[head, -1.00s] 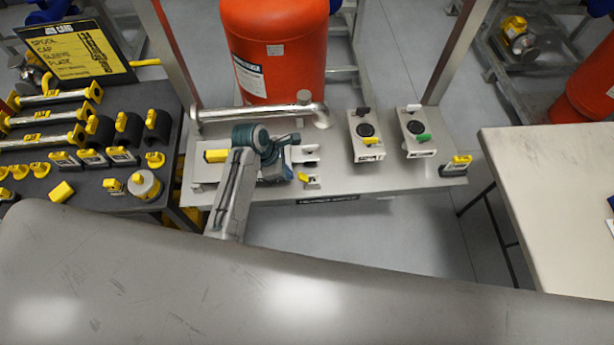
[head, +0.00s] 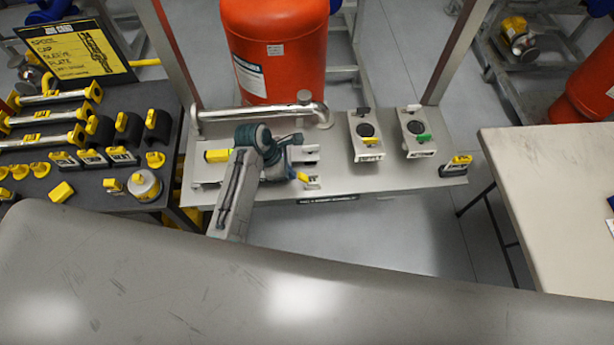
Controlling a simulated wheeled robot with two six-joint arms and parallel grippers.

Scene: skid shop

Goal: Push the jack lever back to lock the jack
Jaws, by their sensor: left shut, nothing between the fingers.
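A steel bench (head: 400,178) carries a low white and grey fixture (head: 305,150) in front of the orange tank. A small yellow lever (head: 303,177) shows at the fixture's near right side and looks like the jack lever. A yellow block (head: 216,156) sits at the left end of the bench. My left arm reaches up over the bench from the lower left. My left gripper (head: 287,156) is at the fixture, just above and left of the yellow lever in the picture, shut and empty. Its wrist partly hides the fixture, and I cannot tell whether its fingertips touch anything. My right gripper is out of view.
A steel pipe (head: 250,112) runs along the back of the bench. Two boxes with dark knobs (head: 366,130) stand to the right, with a yellow-topped block (head: 457,165) beyond. A dark table (head: 100,185) of parts is on the left, a pale table (head: 560,190) on the right.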

